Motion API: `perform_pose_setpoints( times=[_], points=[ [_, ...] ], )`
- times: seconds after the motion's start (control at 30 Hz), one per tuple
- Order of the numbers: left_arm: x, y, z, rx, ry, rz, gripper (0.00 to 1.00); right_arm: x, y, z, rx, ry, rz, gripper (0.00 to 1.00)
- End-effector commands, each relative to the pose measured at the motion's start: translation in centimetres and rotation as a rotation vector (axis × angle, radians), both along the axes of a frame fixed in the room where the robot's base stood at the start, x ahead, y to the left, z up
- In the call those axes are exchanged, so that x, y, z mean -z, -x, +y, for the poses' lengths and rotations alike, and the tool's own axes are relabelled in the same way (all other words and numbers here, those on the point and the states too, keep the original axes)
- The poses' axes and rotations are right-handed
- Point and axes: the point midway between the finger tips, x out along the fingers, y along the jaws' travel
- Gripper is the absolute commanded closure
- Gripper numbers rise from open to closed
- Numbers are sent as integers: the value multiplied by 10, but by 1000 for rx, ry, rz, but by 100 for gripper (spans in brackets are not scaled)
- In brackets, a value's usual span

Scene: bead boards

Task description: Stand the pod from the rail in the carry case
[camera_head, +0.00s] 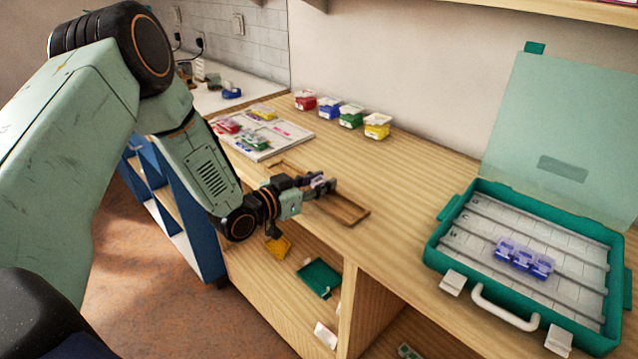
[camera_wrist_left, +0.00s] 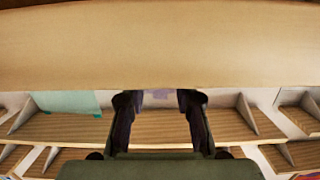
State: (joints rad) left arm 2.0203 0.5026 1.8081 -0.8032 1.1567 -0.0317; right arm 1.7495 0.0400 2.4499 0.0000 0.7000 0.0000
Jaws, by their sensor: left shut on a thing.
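My left gripper (camera_head: 325,186) is over the bench beside the wooden rail (camera_head: 347,210). It is shut on a small pale purple pod (camera_head: 318,181), which the fingers partly hide. In the left wrist view the pod (camera_wrist_left: 161,95) shows as a pale purple patch between the two dark fingers. The carry case (camera_head: 436,248) is green and stands open at the right, lid up at the back. A short row of blue pods (camera_head: 523,258) stands in its grey, ribbed inside. My right gripper is not in view.
A white board (camera_head: 290,136) with coloured pods lies at the back left. Red, blue, green and yellow tubs (camera_head: 377,126) line the wall. Bench between rail and case is clear. Open shelves below hold a green sheet (camera_head: 320,278) and a yellow item (camera_head: 278,246).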

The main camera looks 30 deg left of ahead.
Motion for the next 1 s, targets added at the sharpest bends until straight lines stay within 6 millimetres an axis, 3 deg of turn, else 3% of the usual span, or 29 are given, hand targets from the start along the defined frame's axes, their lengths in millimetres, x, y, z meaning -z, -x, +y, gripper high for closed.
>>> perform_pose_setpoints(
  times=[0.4,0.43,0.7,1.0],
  points=[
    [5,0,0,0,0,0,90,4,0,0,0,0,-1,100],
    [6,0,0,0,0,0,71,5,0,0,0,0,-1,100],
    [5,0,0,0,0,0,49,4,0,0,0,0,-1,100],
    [4,0,0,0,0,-1,49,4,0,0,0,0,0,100]
  ],
)
